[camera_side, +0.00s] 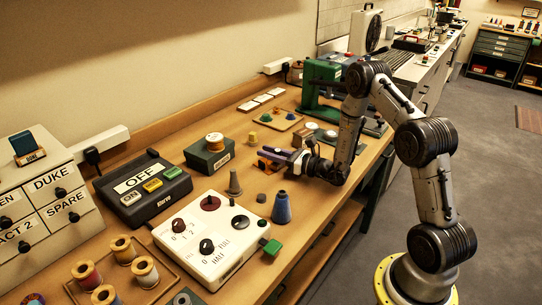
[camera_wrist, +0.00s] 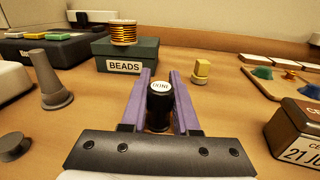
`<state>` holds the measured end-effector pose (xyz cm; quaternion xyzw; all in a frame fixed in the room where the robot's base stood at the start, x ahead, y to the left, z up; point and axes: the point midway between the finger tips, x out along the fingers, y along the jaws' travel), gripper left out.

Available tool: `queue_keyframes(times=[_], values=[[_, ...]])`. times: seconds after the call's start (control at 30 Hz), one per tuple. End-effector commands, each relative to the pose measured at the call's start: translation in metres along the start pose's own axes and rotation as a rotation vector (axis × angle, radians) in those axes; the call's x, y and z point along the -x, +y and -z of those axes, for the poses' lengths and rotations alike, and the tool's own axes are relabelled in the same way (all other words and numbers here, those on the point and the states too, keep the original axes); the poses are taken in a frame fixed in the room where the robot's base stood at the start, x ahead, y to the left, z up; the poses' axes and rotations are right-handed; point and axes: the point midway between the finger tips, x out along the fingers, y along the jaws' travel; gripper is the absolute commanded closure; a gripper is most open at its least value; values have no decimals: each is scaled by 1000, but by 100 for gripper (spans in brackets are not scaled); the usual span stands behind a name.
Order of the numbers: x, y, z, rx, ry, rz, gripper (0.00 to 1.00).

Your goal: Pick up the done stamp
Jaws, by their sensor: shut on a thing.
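The done stamp (camera_wrist: 160,108) is a dark, rounded stamp with a white round top reading DONE. In the wrist view it stands upright between the two purple fingers of my gripper (camera_wrist: 160,95), which are shut on it. In the side view my gripper (camera_side: 276,155) is low over the middle of the wooden table, and the stamp cannot be made out clearly there. The stamp's lower end is hidden, so I cannot tell whether it touches the table.
A green BEADS box (camera_wrist: 125,58) with a copper spool stands ahead. A grey cone (camera_wrist: 48,82) is at left, a small yellow object (camera_wrist: 202,71) ahead right, and a brown lettered block (camera_wrist: 298,133) close at right. A white control panel (camera_side: 212,240) lies nearer the side camera.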

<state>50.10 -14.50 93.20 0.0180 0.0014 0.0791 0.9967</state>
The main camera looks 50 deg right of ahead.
Motion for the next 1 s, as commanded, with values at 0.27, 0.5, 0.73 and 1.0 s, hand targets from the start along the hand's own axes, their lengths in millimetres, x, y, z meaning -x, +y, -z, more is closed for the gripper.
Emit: queue_keyframes(times=[0.27, 0.5, 0.73, 1.0], values=[[3, 2, -34, 2, -2, 1, 100], [38, 20, -78, 4, -5, 2, 100], [83, 42, -104, 1, -1, 4, 100], [118, 59, -121, 1, -1, 3, 100]])
